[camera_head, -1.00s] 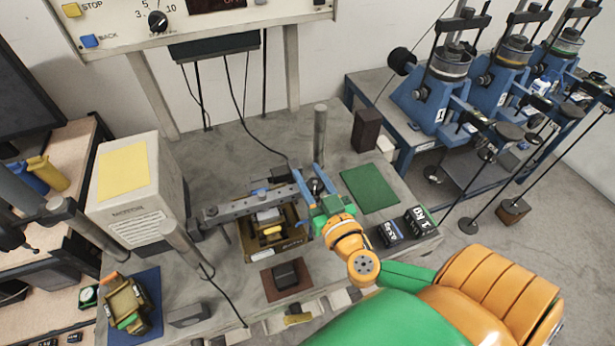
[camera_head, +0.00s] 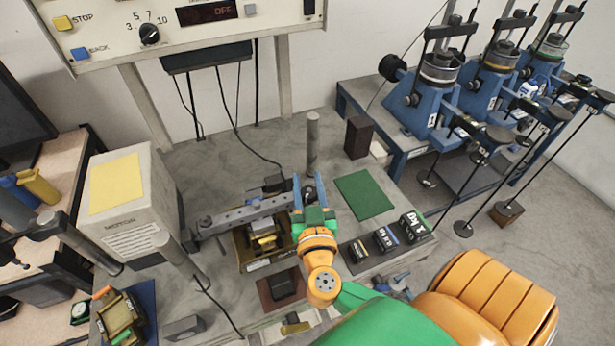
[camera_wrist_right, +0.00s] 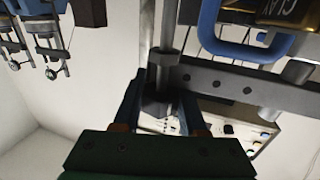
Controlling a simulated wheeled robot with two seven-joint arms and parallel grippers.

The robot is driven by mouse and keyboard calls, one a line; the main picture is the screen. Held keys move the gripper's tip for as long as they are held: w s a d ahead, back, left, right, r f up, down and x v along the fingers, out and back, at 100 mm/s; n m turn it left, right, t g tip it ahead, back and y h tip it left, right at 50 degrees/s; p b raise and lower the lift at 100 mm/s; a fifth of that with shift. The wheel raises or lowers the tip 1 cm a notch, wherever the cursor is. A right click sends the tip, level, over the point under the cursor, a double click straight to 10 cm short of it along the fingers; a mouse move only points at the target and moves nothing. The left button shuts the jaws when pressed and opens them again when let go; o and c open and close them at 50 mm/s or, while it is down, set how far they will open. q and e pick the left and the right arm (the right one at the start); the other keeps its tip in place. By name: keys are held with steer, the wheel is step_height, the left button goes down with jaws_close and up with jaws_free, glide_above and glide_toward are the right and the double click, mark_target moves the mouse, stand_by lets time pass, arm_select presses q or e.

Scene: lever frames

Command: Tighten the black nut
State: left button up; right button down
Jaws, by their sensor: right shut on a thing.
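The black nut (camera_head: 310,190) sits at the right end of the grey lever bar (camera_head: 245,214), partly hidden between my fingers in the head view. In the right wrist view the dark nut (camera_wrist_right: 156,106) is at the foot of a vertical grey rod. My right gripper (camera_head: 309,181), with blue fingers, is shut on the nut, one finger on each side. In the right wrist view the fingers (camera_wrist_right: 160,100) reach up to the nut and the bar (camera_wrist_right: 245,88) runs off to the right. My left gripper does not show.
A tall grey post (camera_head: 312,145) stands just behind my right gripper. The motor box (camera_head: 128,205) is at the left. A green mat (camera_head: 363,194) and black weights (camera_head: 386,239) lie to the right. A brown mat (camera_head: 264,291) is near the front edge.

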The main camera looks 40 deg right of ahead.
mark_target(311, 202)
steer(key=shift+r, duration=0.15)
steer(key=shift+c, duration=2.3)
jaws_free()
steer(key=shift+w, duration=0.1)
steer(key=b+v, duration=0.1)
steer(key=v, duration=0.5)
steer(key=shift+s+a+f+b, duration=0.15)
steer(key=shift+s+f+b, duration=0.1)
steer(key=shift+b, duration=0.1)
steer(key=shift+s+a+r, duration=0.15)
steer(key=shift+s, duration=0.2)
steer(key=shift+w, duration=0.15)
